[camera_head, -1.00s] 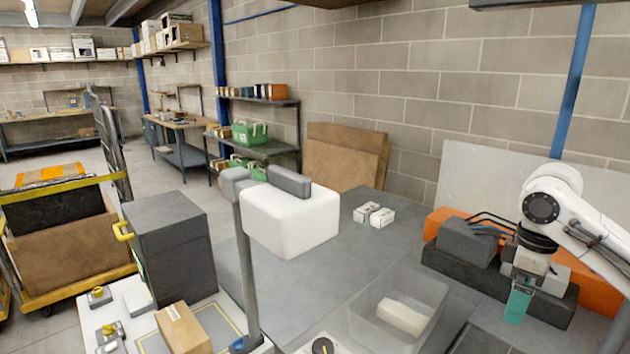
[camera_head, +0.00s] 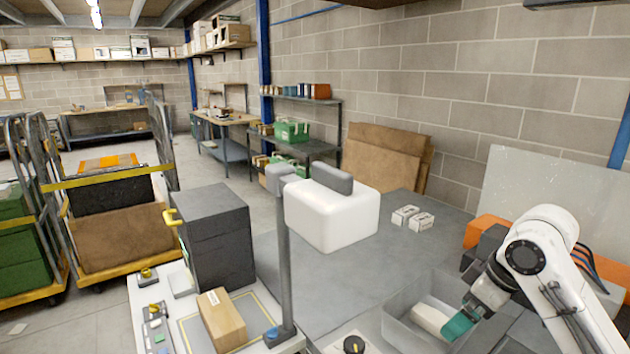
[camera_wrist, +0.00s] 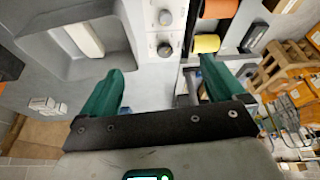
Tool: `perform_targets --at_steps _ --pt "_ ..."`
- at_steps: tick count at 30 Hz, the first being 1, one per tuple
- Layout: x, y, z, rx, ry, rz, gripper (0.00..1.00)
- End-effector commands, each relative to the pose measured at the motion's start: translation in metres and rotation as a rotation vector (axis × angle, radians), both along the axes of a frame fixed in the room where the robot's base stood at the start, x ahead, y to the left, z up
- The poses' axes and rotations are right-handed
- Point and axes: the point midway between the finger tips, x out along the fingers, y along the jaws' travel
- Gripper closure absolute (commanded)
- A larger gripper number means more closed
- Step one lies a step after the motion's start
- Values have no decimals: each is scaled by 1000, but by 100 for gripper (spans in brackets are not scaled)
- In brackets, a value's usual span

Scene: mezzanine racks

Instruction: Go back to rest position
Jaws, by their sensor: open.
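My gripper (camera_head: 459,326) with teal fingers is at the lower right of the head view, close to the grey tray (camera_head: 392,326). Its fingers point down and left. A white block (camera_head: 432,318) lies in the tray, and the fingers overlap its right end in this view. In the wrist view my gripper (camera_wrist: 160,88) is open, with its two teal fingers wide apart and nothing between them. There the white block (camera_wrist: 85,40) lies in the tray to the upper left, apart from the fingers.
A white padded-looking block (camera_head: 332,222) and two small white boxes (camera_head: 413,217) stand on the grey bench. A dark grey box (camera_head: 215,240) and brown carton (camera_head: 222,320) stand at left. Knobs (camera_wrist: 165,48) and a yellow roll (camera_wrist: 206,43) show in the wrist view.

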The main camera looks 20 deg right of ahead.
Motion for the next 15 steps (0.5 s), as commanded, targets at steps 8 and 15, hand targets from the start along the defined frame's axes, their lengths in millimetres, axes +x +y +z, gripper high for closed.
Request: perform_targets --at_steps 8,15 --pt "3 104 -55 191 -81 -96 4" --pt "-45 156 -124 263 -25 -246 4"
